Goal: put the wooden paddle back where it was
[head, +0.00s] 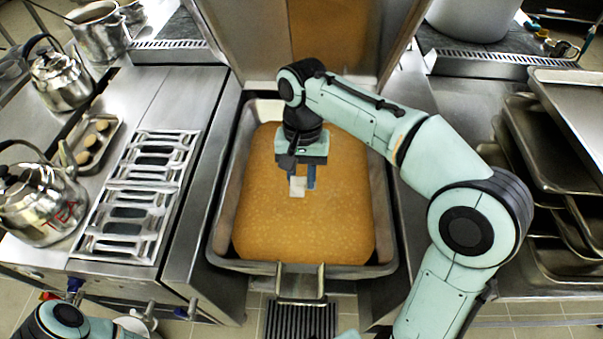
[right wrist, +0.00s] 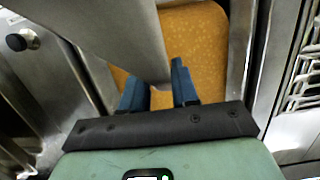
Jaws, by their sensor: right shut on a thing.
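My right gripper (head: 302,187) is over the middle of the deep pan of orange-brown soup (head: 345,220). Its blue fingers are shut on a pale piece (head: 297,187), which I take to be the wooden paddle. Only a short part of it shows in the head view. The rest is hidden, and I cannot tell how deep it reaches into the soup. In the right wrist view a broad grey piece (right wrist: 125,40) runs from the top edge down to the fingers (right wrist: 160,90). My left gripper is out of view; only part of that arm shows at lower left.
The pan's steel rim (head: 385,225) surrounds the soup, with a raised lid (head: 270,45) behind. Kettles (head: 35,205), a small tray (head: 95,145) and a slotted grate (head: 140,195) stand at left. Stacked trays (head: 560,150) stand at right.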

